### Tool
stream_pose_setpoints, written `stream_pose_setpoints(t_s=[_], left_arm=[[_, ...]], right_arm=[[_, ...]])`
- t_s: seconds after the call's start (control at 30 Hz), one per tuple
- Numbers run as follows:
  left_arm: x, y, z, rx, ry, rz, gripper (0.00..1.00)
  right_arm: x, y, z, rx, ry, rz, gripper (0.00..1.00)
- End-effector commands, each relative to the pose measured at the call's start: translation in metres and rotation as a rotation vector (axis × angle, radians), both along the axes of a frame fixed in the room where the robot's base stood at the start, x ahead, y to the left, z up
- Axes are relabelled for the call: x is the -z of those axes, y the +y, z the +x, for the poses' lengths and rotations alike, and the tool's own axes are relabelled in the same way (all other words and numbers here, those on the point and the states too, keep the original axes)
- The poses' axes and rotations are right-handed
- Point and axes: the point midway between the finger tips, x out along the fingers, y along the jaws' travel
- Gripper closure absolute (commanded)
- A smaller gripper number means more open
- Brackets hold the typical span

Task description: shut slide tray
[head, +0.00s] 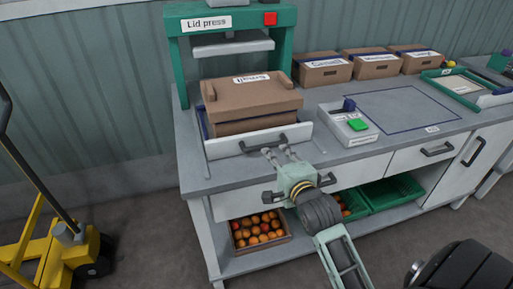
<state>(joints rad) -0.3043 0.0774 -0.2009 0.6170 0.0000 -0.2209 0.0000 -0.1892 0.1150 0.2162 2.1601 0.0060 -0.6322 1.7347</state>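The slide tray (222,147) is a low white tray with a dark bar handle (262,142) on its front. It stands out in front of the green lid press (181,62), near the front edge of the bench. A closed cardboard box (252,100) with a label sits in it. My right gripper (276,152) is at the tray's front, close to the right part of the handle. Its fingers look spread apart with nothing between them. I cannot tell whether they touch the handle. My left gripper is not in view.
A white holder (342,136) with a green block stands right of the tray. Labelled cartons (322,70) line the back. A marked area of the bench (400,108) is clear. A crate of tomatoes (260,230) sits below; a yellow pallet truck (50,250) stands left.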

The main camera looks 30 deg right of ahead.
Motion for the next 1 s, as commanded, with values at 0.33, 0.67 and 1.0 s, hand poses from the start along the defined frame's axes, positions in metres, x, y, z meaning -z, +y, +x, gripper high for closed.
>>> stream_pose_setpoints(t_s=[0.33,0.67,1.0], left_arm=[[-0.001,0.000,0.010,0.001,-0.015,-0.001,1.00],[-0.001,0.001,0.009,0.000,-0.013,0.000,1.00],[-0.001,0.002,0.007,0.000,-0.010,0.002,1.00]], right_arm=[[0.007,-0.015,0.039,0.012,0.004,-0.018,0.78],[0.014,-0.022,0.071,0.012,0.004,-0.017,0.78],[0.015,-0.022,0.073,0.011,0.006,-0.016,0.84]])
